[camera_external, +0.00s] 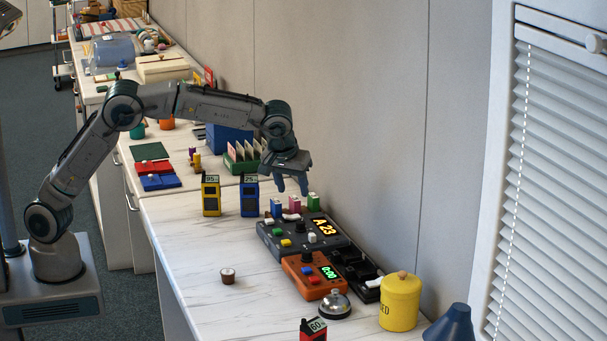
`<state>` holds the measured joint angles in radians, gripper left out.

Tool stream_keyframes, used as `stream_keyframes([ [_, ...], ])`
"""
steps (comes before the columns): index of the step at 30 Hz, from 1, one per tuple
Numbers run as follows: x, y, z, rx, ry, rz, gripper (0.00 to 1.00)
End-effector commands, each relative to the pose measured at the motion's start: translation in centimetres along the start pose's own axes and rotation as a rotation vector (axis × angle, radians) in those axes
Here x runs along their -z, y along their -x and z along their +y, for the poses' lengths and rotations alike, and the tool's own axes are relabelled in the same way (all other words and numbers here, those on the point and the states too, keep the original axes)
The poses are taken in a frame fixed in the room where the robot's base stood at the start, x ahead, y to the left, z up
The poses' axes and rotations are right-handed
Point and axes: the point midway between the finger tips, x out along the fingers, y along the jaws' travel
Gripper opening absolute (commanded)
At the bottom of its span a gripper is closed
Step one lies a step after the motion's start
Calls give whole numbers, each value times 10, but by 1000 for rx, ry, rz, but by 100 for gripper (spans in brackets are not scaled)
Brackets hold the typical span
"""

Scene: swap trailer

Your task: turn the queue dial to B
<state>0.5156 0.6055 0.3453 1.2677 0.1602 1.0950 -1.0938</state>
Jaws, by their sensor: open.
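A dark grey queue box (283,246) with an orange display reading A.23 stands on the white counter, below and in front of my gripper. A black knob (300,227) sits on its top beside the display, with green, yellow and white buttons nearby. I take this knob for the queue dial, but its marks are too small to read. My gripper (292,191) points down with its fingers apart and empty. It appears above the back part of the queue box, apart from the knob.
An orange timer box (300,285) reading 0:00, a black tray (355,268), a bell (335,304) and a yellow canister (400,303) stand nearby. Small coloured blocks (295,204) are under my gripper. Yellow (211,195) and blue (249,195) handsets stand left. The counter's front left is mostly clear.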

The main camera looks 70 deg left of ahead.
Motion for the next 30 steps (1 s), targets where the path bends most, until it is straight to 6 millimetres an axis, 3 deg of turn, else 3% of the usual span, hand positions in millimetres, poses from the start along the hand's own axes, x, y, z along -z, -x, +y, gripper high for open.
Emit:
stream_keyframes([
  [9,-1,-70,-2,4,-1,-3,47],
  [15,-1,-102,-1,3,-1,-2,47],
  [21,-1,-117,-1,1,-1,-2,47],
  [30,0,-118,-1,0,-1,-2,47],
])
